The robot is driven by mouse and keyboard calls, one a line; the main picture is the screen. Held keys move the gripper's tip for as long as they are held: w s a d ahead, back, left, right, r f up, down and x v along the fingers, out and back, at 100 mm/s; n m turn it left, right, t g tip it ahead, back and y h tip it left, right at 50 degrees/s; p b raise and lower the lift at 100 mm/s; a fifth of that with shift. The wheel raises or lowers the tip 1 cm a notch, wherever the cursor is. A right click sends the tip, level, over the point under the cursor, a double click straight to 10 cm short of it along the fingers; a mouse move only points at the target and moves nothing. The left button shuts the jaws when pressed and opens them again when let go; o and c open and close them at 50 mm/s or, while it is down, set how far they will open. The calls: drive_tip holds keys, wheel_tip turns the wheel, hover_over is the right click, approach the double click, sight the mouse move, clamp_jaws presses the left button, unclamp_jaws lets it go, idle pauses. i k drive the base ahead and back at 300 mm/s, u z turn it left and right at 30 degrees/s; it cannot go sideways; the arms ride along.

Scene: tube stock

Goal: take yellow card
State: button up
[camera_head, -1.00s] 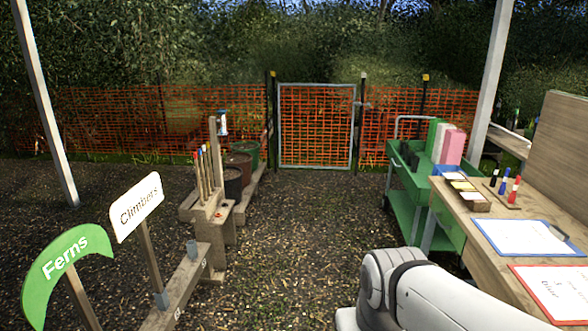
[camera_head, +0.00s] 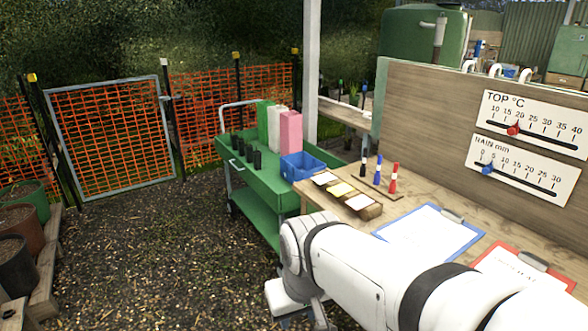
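The yellow card (camera_head: 342,189) lies in the middle slot of a small wooden card holder (camera_head: 371,212) on the wooden bench. A white card (camera_head: 325,178) is on its far left side and another white card (camera_head: 360,202) on its near right side. My white arm crosses the lower right of the view, in front of the bench. The end of my arm and my gripper cannot be made out, so its fingers are not seen.
Black, blue and red markers (camera_head: 378,170) stand beside the holder. Blue (camera_head: 470,240) and red (camera_head: 541,264) clipboards lie on the bench. A board with sliders (camera_head: 430,110) rises behind. A green trolley (camera_head: 262,196) with a blue bin (camera_head: 302,166) stands left; gravel ground is clear.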

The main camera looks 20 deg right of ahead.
sight(339, 190)
drive_tip(key=z, duration=0.65)
drive_tip(key=i, duration=1.25)
drive_tip(key=z, duration=0.55)
drive_tip(key=k, duration=0.9)
drive_tip(key=z, duration=0.15)
drive_tip(key=i, duration=0.9)
